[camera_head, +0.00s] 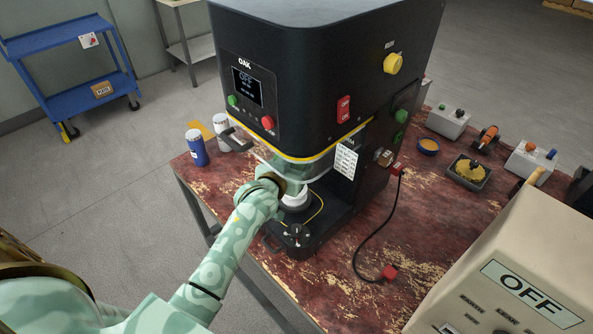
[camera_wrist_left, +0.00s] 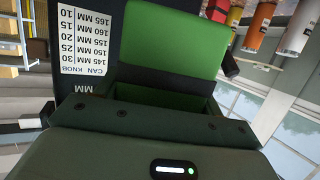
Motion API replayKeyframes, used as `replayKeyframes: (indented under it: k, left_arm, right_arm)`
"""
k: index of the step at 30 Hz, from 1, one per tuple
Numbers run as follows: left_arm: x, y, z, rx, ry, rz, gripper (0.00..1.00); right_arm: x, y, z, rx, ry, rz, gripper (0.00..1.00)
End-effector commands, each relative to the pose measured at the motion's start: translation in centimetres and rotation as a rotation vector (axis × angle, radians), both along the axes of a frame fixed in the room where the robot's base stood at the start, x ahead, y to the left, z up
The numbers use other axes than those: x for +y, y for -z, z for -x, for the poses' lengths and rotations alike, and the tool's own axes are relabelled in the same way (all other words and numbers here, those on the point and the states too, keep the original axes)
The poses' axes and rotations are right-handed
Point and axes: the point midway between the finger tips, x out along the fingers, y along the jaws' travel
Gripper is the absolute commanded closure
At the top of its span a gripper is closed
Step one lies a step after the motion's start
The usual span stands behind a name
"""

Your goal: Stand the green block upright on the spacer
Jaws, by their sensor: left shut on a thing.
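The green block (camera_wrist_left: 172,45) fills the top middle of the left wrist view, with its near end in my left gripper (camera_wrist_left: 160,95). The gripper is shut on it. In the head view my left gripper (camera_head: 285,178) reaches into the opening of the black OAK machine (camera_head: 310,70), behind its clear guard, so the block is hard to make out there. A pale round piece (camera_head: 296,200), perhaps the spacer, sits on the machine's base just below the hand. I cannot tell whether the block touches it. My right gripper is not in view.
A white can-and-knob chart (camera_head: 345,161) is on the machine's side. A black cord with a red plug (camera_head: 388,273) lies on the worn red table (camera_head: 335,290). Blue (camera_head: 196,148) and white cans stand left of the machine. A beige OFF box (camera_head: 500,270) is front right.

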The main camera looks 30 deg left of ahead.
Motion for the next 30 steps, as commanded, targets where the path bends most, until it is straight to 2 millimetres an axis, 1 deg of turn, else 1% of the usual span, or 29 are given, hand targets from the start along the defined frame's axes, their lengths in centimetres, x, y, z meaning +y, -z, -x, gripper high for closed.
replayKeyframes:
  k: [1, 3, 6, 8, 12, 14, 21, 25, 26, 27, 28, 30]
  left_arm:
    - [0.1, 0.2, -0.9, 0.0, 0.0, 0.0, 0.54]
    - [0.1, 0.1, -1.6, 0.0, 0.0, 0.0, 0.54]
    - [0.1, 0.1, -2.2, 0.0, 0.0, -0.001, 0.54]
    - [0.1, 0.6, -2.2, 0.002, 0.0, -0.001, 0.54]
    - [0.1, 2.9, -2.2, 0.004, 0.0, -0.002, 0.54]
    - [0.1, 3.6, -2.2, 0.003, -0.001, -0.001, 0.54]
    - [0.1, 3.5, -2.1, 0.0, -0.001, -0.001, 0.54]
    - [0.1, 3.9, -2.1, 0.002, -0.001, -0.001, 0.54]
    - [0.1, 3.8, -2.1, 0.001, -0.001, -0.001, 0.24]
    - [0.1, 3.8, -2.1, 0.001, -0.001, -0.001, 0.13]
    - [0.1, 3.8, -2.1, 0.001, -0.001, -0.001, 0.1]
    - [0.1, 3.8, -2.1, 0.001, -0.001, -0.001, 0.1]
  right_arm:
    - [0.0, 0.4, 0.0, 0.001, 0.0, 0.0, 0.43]
    - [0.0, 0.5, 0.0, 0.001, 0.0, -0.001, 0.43]
    - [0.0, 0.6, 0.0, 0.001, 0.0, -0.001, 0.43]
    - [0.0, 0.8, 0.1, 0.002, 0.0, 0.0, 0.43]
    - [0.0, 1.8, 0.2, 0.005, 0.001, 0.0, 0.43]
    - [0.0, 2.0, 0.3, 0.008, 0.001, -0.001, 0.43]
    - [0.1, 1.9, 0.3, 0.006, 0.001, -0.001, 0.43]
    - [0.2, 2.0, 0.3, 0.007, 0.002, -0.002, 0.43]
    - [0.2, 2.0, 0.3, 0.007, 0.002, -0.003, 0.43]
    - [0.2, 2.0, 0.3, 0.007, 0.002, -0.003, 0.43]
    - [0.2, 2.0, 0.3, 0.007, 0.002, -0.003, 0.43]
    - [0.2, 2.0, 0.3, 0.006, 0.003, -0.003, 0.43]
